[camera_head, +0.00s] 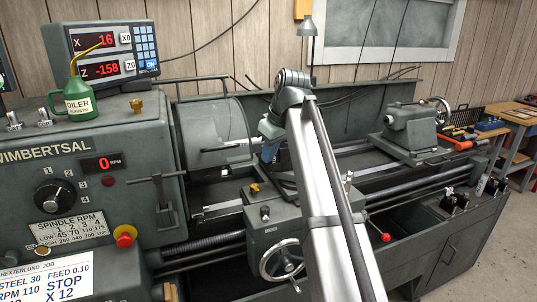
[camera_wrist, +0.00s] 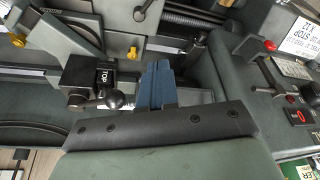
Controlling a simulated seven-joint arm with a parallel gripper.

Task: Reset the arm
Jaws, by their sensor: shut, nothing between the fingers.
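A dark strip with several bolts (camera_wrist: 205,121) crosses the lower ends of the fingers.
The grey chuck guard (camera_head: 213,125) stands close left of my gripper. The headstock (camera_head: 95,135) carries a digital readout (camera_head: 103,52) and a green oiler (camera_head: 78,97). The tailstock (camera_head: 412,130) stands at right. A handwheel (camera_head: 282,260) is at front.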

